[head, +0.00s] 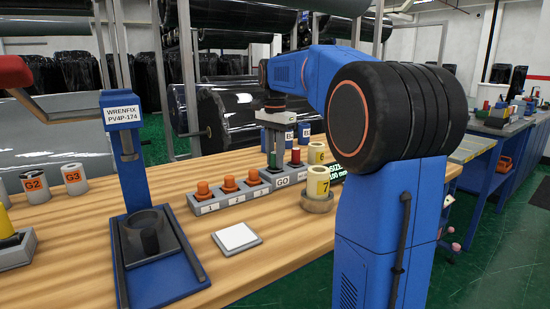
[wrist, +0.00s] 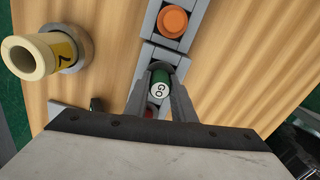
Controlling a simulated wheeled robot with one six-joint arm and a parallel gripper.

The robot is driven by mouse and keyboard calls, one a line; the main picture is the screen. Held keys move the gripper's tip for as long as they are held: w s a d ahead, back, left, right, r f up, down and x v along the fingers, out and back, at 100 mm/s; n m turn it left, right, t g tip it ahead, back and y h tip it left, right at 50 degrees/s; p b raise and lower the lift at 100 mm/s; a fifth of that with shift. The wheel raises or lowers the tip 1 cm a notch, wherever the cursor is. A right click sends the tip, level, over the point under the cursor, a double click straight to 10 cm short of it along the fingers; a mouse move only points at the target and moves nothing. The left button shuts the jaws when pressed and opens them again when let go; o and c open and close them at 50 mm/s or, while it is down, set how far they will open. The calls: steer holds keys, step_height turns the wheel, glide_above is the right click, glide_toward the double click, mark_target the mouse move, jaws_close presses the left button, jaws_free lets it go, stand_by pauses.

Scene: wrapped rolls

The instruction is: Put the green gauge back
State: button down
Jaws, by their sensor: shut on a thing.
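The green gauge (wrist: 160,82), a small cylinder with a pale end marked GO, sits between the fingers of my gripper (wrist: 161,92) in the wrist view. In the head view my gripper (head: 274,145) points down over the grey block (head: 281,182) labelled GO, with the green gauge (head: 272,160) upright at its left place. My gripper is shut on the gauge. I cannot tell whether its lower end is seated in the block. A red gauge (head: 296,157) stands close to its right, and is partly hidden in the wrist view (wrist: 150,113).
A grey rack (head: 220,203) with three orange knobs adjoins the block on the left. A yellow-labelled roll marked 7 (head: 318,183) stands in a round holder to the right. A white square plate (head: 237,237) and a blue WRENFIX stand (head: 135,180) are nearer. Bare wood lies between them.

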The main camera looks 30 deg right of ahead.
steer(key=shift+f, duration=0.1)
steer(key=c, duration=1.5)
jaws_free()
step_height(320, 180, up, 12)
steer(key=shift+r, duration=0.1)
